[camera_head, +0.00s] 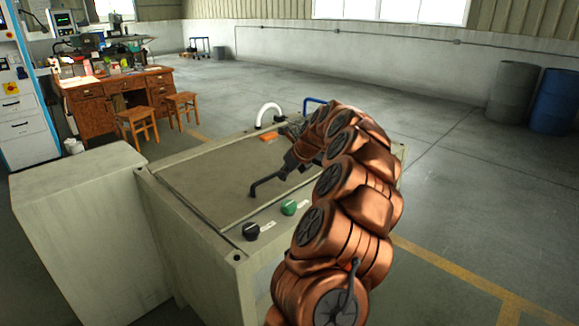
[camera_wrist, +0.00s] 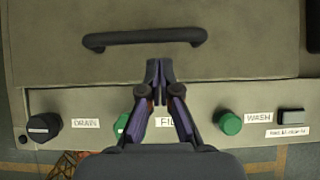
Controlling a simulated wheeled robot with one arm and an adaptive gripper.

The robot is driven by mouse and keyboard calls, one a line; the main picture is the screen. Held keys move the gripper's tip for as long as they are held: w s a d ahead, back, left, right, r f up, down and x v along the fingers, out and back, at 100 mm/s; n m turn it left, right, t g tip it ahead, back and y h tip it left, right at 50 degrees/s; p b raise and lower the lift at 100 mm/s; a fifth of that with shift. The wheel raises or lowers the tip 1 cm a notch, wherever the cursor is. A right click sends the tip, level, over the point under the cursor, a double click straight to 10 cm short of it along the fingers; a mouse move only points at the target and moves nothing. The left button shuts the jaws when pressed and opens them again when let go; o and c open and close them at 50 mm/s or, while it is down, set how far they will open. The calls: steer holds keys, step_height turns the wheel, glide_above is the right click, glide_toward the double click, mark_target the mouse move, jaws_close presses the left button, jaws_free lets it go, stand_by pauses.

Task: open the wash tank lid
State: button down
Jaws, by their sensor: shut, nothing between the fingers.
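The wash tank (camera_head: 215,238) is a grey-green box in the head view. Its flat lid (camera_head: 205,175) lies shut on top; it also fills the upper part of the wrist view (camera_wrist: 235,62). A dark bar handle (camera_head: 268,184) stands up from the lid near its front edge. In the wrist view the handle (camera_wrist: 145,38) runs left to right. My gripper (camera_wrist: 158,66) is shut and empty; its fingertips appear just short of the handle in that view, apart from it. In the head view my gripper (camera_head: 288,168) is over the lid beside the handle, partly hidden by my arm.
The tank's front strip holds a black DRAIN knob (camera_wrist: 44,127), a green FILL knob (camera_wrist: 122,126) partly behind my gripper, a green WASH knob (camera_wrist: 230,123) and a dark panel piece (camera_wrist: 290,116). A white curved pipe (camera_head: 268,112) rises behind. A grey cabinet (camera_head: 80,205) stands left.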

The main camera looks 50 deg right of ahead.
mark_target(273, 185)
steer(key=shift+x, duration=2.15)
